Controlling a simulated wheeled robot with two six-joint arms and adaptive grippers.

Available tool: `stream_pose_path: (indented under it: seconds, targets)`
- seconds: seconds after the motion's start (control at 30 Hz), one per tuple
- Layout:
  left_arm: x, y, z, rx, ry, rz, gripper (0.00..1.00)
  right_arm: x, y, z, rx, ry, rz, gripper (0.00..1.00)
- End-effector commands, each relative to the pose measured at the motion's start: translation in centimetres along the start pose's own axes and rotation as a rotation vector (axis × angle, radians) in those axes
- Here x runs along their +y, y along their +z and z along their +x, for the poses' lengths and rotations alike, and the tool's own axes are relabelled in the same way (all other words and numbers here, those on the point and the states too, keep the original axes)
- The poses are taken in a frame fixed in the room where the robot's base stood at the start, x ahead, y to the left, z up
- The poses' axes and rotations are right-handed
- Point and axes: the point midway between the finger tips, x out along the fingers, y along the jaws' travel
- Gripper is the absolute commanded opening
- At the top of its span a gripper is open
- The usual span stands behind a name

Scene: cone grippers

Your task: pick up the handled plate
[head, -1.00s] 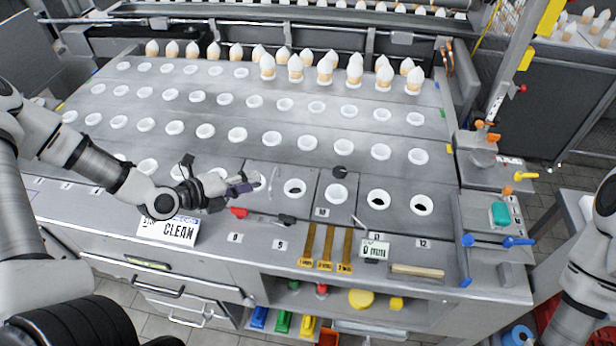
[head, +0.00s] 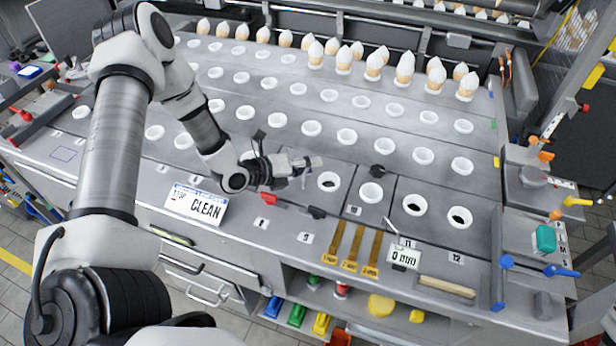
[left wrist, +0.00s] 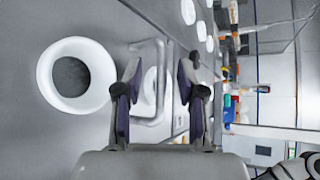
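In the left wrist view a grey U-shaped handle (left wrist: 163,100) stands on a grey plate surface, between or just beyond my left fingertips. A white ring shows behind it. In the head view my left gripper (head: 308,164) is low over the bench, just left of a white-rimmed hole (head: 328,182), and hides the handle there. In the left wrist view my left gripper (left wrist: 160,72) is open, its two fingers well apart and nothing clamped. I cannot tell whether a finger touches the handle. My right gripper is not in view.
Several white-tipped cones (head: 373,66) stand along the back. Rows of white rings (head: 346,137) fill the bench. A black knob (head: 378,172) is right of the gripper. A CLEAN sign (head: 196,205), gold strips (head: 352,247) and a "0 mm" gauge (head: 404,257) lie along the front.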

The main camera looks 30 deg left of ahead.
Motion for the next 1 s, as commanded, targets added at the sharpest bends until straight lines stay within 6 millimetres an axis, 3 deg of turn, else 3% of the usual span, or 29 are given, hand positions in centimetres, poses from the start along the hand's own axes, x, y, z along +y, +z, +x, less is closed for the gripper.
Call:
stream_pose_path:
  seconds: [0.03,0.1,0.63,0.77,1.0]
  targets:
    - [0.0,0.0,0.0,0.0,0.0,0.0,0.25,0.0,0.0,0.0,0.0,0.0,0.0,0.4]
    - [0.0,0.0,0.0,0.0,0.0,0.0,0.0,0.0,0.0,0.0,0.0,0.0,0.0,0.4]
    - [-0.7,0.4,-0.3,-0.003,-0.003,0.0,0.0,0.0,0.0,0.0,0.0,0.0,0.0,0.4]
    - [-2.1,1.1,-0.9,-0.007,-0.006,0.001,0.0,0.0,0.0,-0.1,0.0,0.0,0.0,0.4]
    - [-6.4,3.1,-2.9,-0.007,-0.008,0.0,0.0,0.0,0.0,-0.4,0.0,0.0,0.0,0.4]
